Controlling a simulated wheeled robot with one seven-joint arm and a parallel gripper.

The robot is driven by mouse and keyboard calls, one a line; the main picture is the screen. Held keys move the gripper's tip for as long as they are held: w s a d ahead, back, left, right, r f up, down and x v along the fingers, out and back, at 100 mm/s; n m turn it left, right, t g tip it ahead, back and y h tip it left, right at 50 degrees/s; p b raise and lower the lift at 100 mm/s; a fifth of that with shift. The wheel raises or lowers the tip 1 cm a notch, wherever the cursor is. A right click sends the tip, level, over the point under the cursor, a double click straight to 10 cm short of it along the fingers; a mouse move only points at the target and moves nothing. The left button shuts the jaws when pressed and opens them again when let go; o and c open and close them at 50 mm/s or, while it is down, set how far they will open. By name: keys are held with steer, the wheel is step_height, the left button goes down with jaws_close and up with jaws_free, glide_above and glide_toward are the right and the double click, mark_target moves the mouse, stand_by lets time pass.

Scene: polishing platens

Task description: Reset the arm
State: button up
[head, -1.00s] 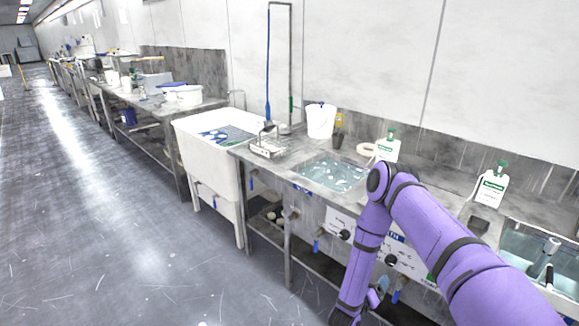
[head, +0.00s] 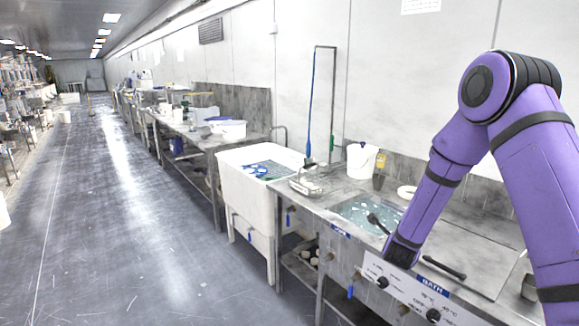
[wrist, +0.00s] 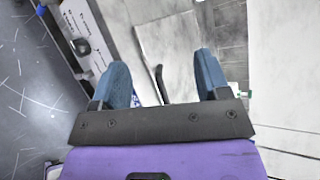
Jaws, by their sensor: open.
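My gripper (wrist: 161,72) shows in the wrist view with its two blue fingers wide apart and nothing between them. Past the fingers lie a pale bench surface and a dark curved handle (wrist: 160,82); nothing appears held. In the head view my purple arm is bent, with its elbow high at the right and the forearm slanting down to the left over the bench. The forearm's dark lower end is in front of the bath edge. The fingers cannot be made out clearly in the head view.
A water bath (head: 362,212) is set in the bench beside the forearm, above a control panel (head: 405,293) with knobs. A white sink (head: 245,190), a white bucket (head: 361,161) and a wire basket (head: 307,186) stand farther left. The aisle floor (head: 110,240) is clear.

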steer(key=s+a+r+n+g+y, duration=0.1)
steer(key=s+a+r+n+y, duration=0.1)
steer(key=s+r+n, duration=0.45)
steer(key=s+a+r+n+y, duration=0.2)
steer(key=r+n, duration=0.1)
steer(key=r, duration=0.6)
steer(key=s+a+r+n+g+y, duration=0.15)
steer(key=s+r+n, duration=0.25)
steer(key=r, duration=0.4)
steer(key=s+r+n+g, duration=0.1)
steer(key=s+n, duration=0.3)
steer(key=s, duration=0.6)
steer(key=s+d+r+n+g, duration=0.1)
steer(key=s+r+n, duration=0.3)
steer(key=s, duration=0.6)
steer(key=s+d+r+n+g, duration=0.1)
steer(key=s+n, duration=0.4)
steer(key=s, duration=0.5)
steer(key=shift+r+g, duration=0.55)
steer(key=shift+r, duration=0.3)
steer(key=shift+s+d+n, duration=0.1)
steer(key=shift+n, duration=0.15)
